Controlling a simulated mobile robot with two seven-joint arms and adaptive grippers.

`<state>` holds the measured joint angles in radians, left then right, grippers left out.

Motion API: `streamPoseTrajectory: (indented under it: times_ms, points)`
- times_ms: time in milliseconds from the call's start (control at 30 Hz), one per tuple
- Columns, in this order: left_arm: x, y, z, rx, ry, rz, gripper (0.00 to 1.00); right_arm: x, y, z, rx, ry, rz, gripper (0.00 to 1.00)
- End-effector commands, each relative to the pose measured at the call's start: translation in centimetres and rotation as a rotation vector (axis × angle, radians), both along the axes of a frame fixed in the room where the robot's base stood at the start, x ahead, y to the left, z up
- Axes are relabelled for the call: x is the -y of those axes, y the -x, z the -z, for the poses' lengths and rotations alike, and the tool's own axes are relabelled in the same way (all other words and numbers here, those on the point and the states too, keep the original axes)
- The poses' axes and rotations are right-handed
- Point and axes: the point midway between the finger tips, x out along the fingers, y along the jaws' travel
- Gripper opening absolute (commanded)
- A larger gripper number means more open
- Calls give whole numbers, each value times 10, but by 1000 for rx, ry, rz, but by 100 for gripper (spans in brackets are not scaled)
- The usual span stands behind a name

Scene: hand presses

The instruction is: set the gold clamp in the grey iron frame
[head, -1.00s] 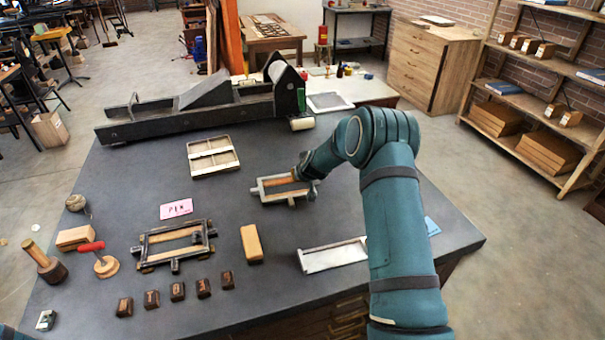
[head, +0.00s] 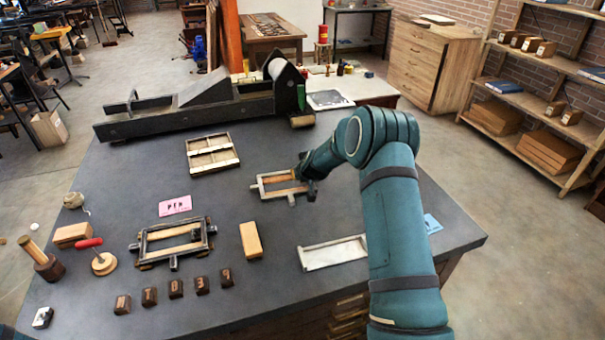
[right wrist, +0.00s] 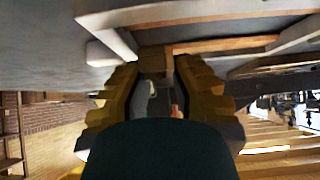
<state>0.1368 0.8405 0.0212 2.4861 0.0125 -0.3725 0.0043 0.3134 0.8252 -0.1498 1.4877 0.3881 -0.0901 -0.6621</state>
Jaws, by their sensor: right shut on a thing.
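The grey iron frame (head: 265,194) lies on the dark table near its middle, with a wooden strip along its far inner side. My right gripper (head: 307,184) is at the frame's right end, low over it. In the right wrist view, my right gripper (right wrist: 160,85) is shut on a small brownish-gold block (right wrist: 155,62), which looks like the gold clamp. Parts of the frame (right wrist: 112,40) show just beyond the fingertips. In the head view the clamp is hidden by the gripper, and I cannot tell whether it touches the frame. My left gripper is out of view.
A darker frame (head: 147,256) with side handles lies to the front left. A wooden block (head: 250,240), a white tray (head: 333,255), a compartment tray (head: 212,153) and several letter blocks (head: 175,288) lie around. A long press (head: 195,112) stands at the back.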

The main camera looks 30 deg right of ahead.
Motion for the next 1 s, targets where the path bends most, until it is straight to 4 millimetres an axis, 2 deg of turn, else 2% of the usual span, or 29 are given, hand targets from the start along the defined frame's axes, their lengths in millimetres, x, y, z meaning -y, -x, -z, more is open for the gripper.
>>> streamPoseTrajectory:
  times_ms: [200, 233, 267, 300, 667, 1000]
  points:
    - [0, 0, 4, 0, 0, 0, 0, 0, 0, 4, 1, 0, 0, 0]
    - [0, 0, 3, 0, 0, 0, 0, 0, 0, 3, 1, 0, 0, 35]
    - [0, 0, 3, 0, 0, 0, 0, 0, 0, 3, 1, 0, 0, 46]
    - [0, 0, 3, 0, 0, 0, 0, 0, 0, 3, 0, 0, 0, 50]
    - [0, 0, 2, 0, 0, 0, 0, 0, 0, 2, -1, 0, 0, 50]
    - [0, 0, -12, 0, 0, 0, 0, 0, 0, -19, 0, 1, -2, 50]
